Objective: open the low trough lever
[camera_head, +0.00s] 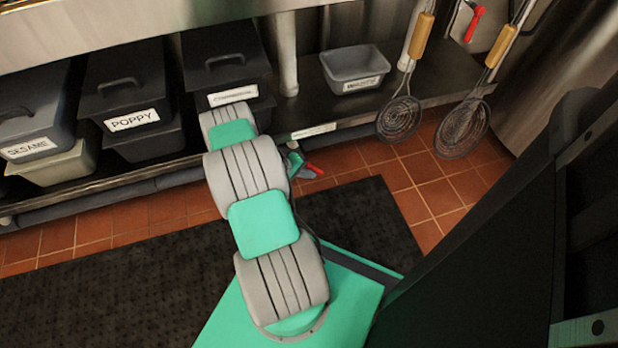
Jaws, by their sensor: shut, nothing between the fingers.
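A small red lever (315,169) shows low down, just below the front edge of the shelf, against the tiled floor. I take it to be the low trough lever. My gripper (297,162) is only partly in view, behind my arm. It is shut and empty, close to the left end of the red lever. I cannot tell whether the two touch. Where the lever is mounted is hidden. A second red lever (475,22) sits higher up, at the top right.
Dark lidded bins, one marked POPPY (128,92), and a small grey tub (355,68) stand on the metal shelf (432,82). Two wire skimmers (400,117) (464,127) hang at the right. A black mat (120,285) covers much of the floor. A large dark panel fills the right.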

